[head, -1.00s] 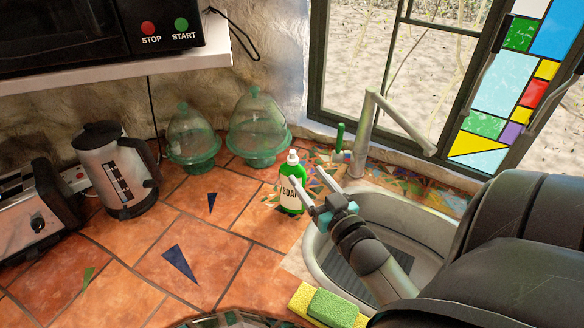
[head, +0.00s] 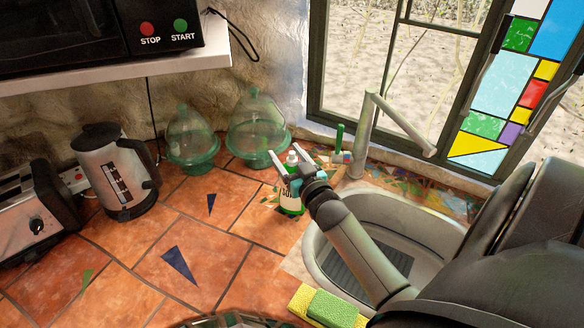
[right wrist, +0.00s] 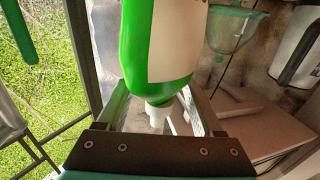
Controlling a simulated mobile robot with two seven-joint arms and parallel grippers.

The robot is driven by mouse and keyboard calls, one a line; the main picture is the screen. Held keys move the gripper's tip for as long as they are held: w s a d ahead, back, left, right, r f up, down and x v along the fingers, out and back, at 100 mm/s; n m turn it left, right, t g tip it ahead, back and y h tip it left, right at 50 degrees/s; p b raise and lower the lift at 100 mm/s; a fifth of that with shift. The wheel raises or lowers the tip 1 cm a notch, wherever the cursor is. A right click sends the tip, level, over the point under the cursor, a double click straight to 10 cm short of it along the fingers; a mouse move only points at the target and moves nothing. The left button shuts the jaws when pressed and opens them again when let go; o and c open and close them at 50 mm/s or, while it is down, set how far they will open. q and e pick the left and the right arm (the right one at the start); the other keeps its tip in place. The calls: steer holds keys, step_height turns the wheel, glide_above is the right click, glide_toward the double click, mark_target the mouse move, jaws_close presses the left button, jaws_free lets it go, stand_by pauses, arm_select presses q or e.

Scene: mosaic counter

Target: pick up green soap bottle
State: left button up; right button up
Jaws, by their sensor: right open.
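The green soap bottle (head: 291,206) stands upright on the tiled counter, left of the sink. Its white cap shows above my right gripper, which hides part of its upper body. My right gripper (head: 285,161) is open at the bottle's upper part. In the right wrist view the bottle (right wrist: 137,45) appears upside down, its white cap and neck between the two spread fingers (right wrist: 158,95). I cannot tell whether either finger touches it. My left gripper is not in view.
The sink (head: 312,262) and its faucet (head: 362,140) are right of the bottle. Two glass domes (head: 258,125) stand behind it to the left. A kettle (head: 115,170) and toaster (head: 35,205) are far left. Sponges (head: 333,308) lie in front. Counter left of the bottle is mostly clear.

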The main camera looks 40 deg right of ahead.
steer(key=shift+w, duration=0.2)
steer(key=shift+c, duration=0.2)
jaws_close()
steer(key=shift+s, duration=0.1)
stand_by(0.5)
